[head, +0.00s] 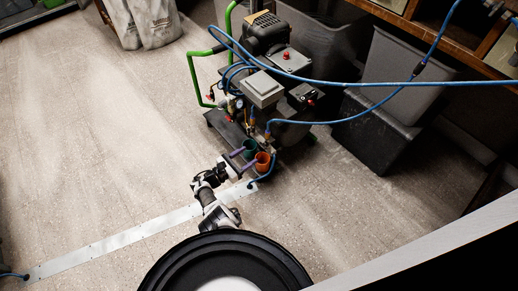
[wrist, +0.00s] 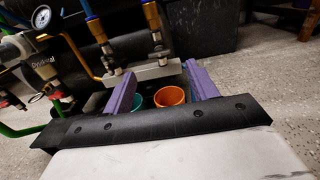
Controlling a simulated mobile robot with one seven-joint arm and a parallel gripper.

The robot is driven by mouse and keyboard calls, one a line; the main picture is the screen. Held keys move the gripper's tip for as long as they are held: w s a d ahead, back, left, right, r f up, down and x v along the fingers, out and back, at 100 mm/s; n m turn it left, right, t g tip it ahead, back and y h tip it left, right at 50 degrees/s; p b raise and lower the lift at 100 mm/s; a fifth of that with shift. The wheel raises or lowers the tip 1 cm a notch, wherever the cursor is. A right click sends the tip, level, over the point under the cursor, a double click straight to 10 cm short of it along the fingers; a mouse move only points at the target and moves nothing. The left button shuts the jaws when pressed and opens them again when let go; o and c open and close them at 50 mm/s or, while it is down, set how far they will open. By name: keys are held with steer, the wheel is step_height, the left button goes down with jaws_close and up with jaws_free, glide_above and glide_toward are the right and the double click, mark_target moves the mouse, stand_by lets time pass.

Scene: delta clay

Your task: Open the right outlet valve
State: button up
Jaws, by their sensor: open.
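A metal manifold block (wrist: 150,73) in the wrist view carries two upright outlet fittings. The left fitting (wrist: 104,45) has a blue hose on top, and the right fitting (wrist: 156,38) has an orange-brown upper part. These look like the outlet valves; their handle positions are too small to tell. My gripper (wrist: 158,68) is open, its two purple fingers pointing toward the block, with nothing seen held between them. The right fitting stands beyond the gap between the fingers. In the head view my gripper (head: 243,158) is low beside the machine's front end.
An orange cup (wrist: 170,96) and a green cup (wrist: 130,103) show between and behind the fingers. A gauge (wrist: 41,17) and a green pipe (wrist: 20,130) are at left. The compressor (head: 267,38), blue hoses (head: 370,84) and a dark bin (head: 375,130) crowd the back; floor at left is clear.

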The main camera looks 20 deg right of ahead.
steer(key=b+x, duration=0.1)
steer(key=x, duration=0.6)
steer(key=c, duration=1)
steer(key=shift+w+n, duration=0.1)
steer(key=shift+n, duration=3.5)
